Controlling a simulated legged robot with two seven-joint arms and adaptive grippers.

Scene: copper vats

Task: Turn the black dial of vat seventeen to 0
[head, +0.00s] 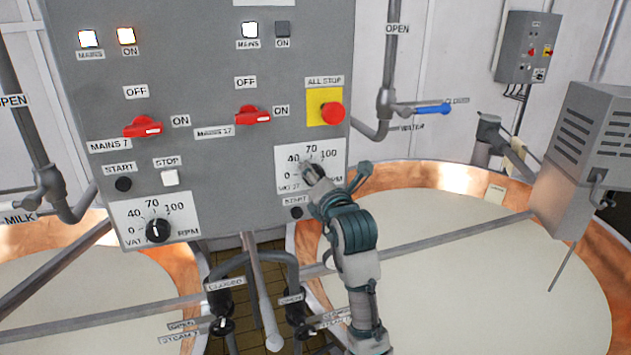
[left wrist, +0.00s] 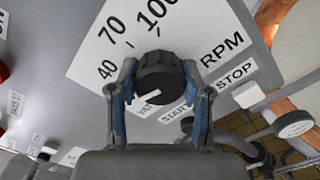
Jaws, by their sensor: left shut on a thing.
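The black dial of vat seventeen (head: 310,171) sits on a white scale plate (head: 283,158) marked 0, 40, 70, 100 and RPM, low on the right of the grey control box. My left gripper (head: 314,178) is shut on this dial, and its blue-grey fingers lie on both sides of it. In the left wrist view the dial (left wrist: 160,77) is between the fingers (left wrist: 160,82). Its white pointer mark faces lower left there, below the 40. The 0 is hidden behind a finger in that view, so the exact reading cannot be told. My right gripper is out of view.
Vat seven's black dial (head: 158,230) is lower left on the box. A red all-stop button (head: 332,113) on yellow is above the held dial. A white stop button (left wrist: 248,95) shows beside the gripper. Pipes and valves hang below; copper vats (head: 590,260) stand behind.

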